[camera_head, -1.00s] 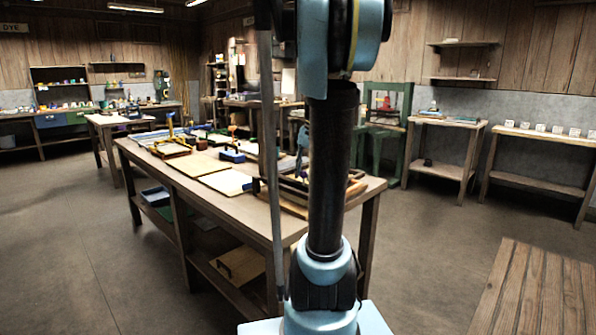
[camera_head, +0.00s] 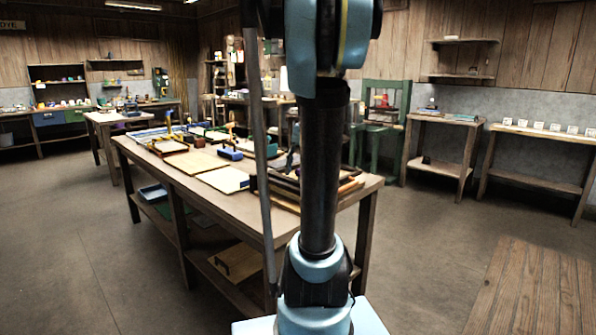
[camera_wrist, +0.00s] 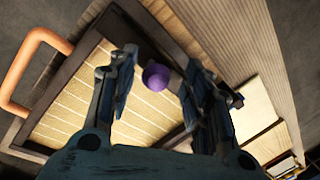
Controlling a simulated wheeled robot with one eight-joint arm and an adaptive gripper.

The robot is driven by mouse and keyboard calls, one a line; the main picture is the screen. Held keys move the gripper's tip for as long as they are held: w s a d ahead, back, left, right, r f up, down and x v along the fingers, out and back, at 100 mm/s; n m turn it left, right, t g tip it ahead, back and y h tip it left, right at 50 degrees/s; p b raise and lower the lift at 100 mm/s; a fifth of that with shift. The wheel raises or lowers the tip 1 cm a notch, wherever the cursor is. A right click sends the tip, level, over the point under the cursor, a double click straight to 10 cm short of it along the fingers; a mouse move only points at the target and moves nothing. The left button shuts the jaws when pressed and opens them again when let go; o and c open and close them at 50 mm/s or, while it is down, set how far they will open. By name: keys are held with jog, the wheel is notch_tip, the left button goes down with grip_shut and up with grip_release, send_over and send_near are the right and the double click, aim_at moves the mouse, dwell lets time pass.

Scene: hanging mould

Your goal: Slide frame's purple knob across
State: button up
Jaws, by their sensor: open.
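A round purple knob (camera_wrist: 156,76) shows in the wrist view between the two fingers of my gripper (camera_wrist: 160,58). The fingers are apart and stand on either side of the knob; I see clear space beside it, and cannot tell its height against the fingertips. The dark wooden frame (camera_wrist: 52,88) with a pale slatted panel (camera_wrist: 95,98) lies below, tilted in the picture. In the head view the frame (camera_head: 287,187) is on the bench, partly hidden by my arm.
A copper-coloured loop handle (camera_wrist: 30,68) sticks out at the frame's left. The wooden bench (camera_head: 248,205) also holds pale boards (camera_head: 224,179) and a blue block (camera_head: 230,154). A green press (camera_head: 383,125) stands behind.

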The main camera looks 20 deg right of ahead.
notch_tip(320, 180, up, 12)
jog(key=d, duration=0.2)
jog(key=shift+s+f, duration=0.2)
jog(key=shift+s, duration=0.2)
